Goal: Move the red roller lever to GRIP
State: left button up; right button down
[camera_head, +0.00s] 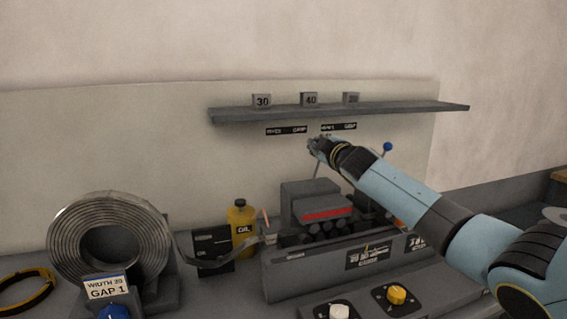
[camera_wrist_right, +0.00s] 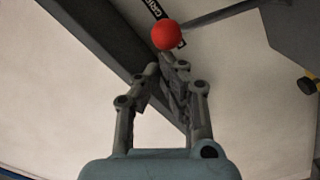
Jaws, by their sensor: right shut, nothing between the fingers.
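The red ball knob of the roller lever (camera_wrist_right: 165,35) shows in the right wrist view, just beyond my fingertips and not between them. In the head view the gripper hides the knob, and only the thin lever rod (camera_head: 317,167) shows below it. My right gripper (camera_head: 316,143) is at the top of this rod, above the roller machine; it also shows in the right wrist view (camera_wrist_right: 168,72), shut and empty. I cannot tell whether it touches the knob. Small label plates (camera_head: 287,131) are on the wall behind, too blurred to read surely. My left gripper is out of view.
A blue-knobbed lever (camera_head: 387,147) stands right of my right gripper. A shelf (camera_head: 335,112) with number blocks runs above. A metal coil (camera_head: 85,245) stands at left, next to a yellow oil bottle (camera_head: 241,225). White and yellow knobs (camera_head: 397,295) are in front.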

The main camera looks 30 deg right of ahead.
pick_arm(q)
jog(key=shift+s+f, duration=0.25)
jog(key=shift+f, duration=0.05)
pick_arm(e)
jog(key=shift+s+d+f+m, duration=0.1)
jog(key=shift+s+d+m, duration=0.05)
jog(key=shift+d+m, duration=0.5)
jog(key=shift+s+d+f+m, duration=0.1)
jog(key=shift+s+d+m, duration=0.05)
jog(key=shift+d+m, duration=0.5)
